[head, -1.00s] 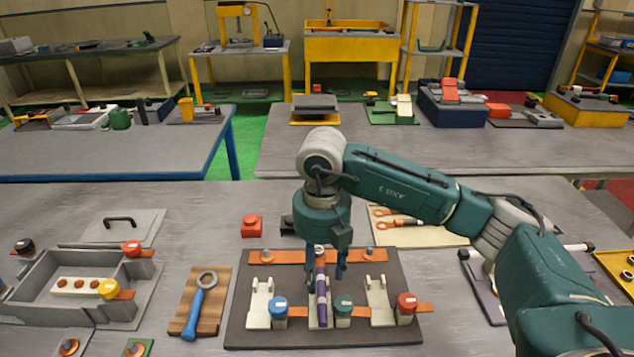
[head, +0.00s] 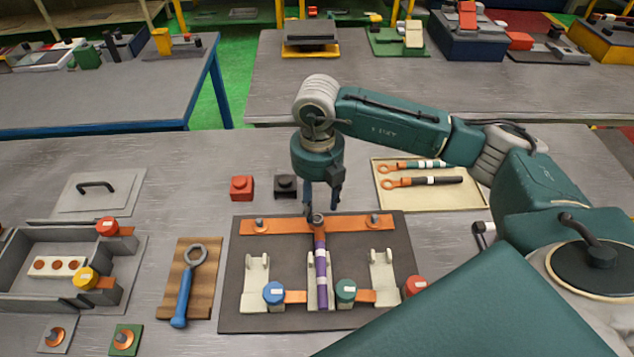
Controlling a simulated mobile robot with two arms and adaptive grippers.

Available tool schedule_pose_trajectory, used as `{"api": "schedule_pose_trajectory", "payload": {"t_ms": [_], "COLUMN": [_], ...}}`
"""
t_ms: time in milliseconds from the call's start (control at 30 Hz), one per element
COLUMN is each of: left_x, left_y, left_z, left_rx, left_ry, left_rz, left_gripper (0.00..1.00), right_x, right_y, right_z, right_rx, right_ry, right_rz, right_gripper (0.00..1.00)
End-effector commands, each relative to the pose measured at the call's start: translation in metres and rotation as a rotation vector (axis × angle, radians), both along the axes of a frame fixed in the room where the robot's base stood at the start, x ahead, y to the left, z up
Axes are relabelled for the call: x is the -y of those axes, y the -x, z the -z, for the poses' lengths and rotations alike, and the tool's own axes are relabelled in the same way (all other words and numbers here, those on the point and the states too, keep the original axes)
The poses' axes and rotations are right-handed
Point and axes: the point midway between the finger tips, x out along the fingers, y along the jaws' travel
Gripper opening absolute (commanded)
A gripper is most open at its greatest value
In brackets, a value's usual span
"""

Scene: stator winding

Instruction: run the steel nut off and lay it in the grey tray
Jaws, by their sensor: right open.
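A small grey, nut-like fitting (head: 318,218) shows at that lug end. My right gripper (head: 320,207) is open just above and behind it, fingers apart, with nothing seen between them. Whether they touch the fitting cannot be told. A small grey square tray (head: 68,344) lies at the lower left with a round copper-coloured piece on it. My left gripper is not in view.
A blue-handled ring spanner (head: 186,285) lies on a wooden board left of the dark board (head: 236,318). A grey walled box (head: 20,294) stands at far left. Behind are red (head: 241,187) and black (head: 285,186) blocks. A cream tray (head: 440,202) holds cable lugs.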

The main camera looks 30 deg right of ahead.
Motion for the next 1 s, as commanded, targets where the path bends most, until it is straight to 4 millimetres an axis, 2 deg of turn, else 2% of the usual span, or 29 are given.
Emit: {"api": "schedule_pose_trajectory", "payload": {"t_ms": [100,300,667,767,900,1000], "left_x": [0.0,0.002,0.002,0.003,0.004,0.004], "left_y": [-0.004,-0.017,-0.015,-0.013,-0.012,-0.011], "left_z": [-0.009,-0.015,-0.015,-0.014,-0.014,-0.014], "left_rx": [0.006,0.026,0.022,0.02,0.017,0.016], "left_ry": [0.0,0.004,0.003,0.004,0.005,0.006], "left_rz": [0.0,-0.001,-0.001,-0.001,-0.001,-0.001], "left_gripper": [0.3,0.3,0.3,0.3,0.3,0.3], "right_x": [0.0,0.0,0.0,0.0,0.0,0.001], "right_y": [0.001,0.0,0.0,0.0,-0.001,-0.001], "right_z": [0.019,0.041,0.047,0.047,0.047,0.047], "right_rx": [-0.003,-0.001,0.001,0.001,0.001,0.003], "right_ry": [0.001,0.0,0.0,0.0,0.0,0.001], "right_rz": [0.0,0.0,0.0,0.0,0.0,0.001], "right_gripper": [0.45,0.45,0.45,0.29,0.01,0.0]}}
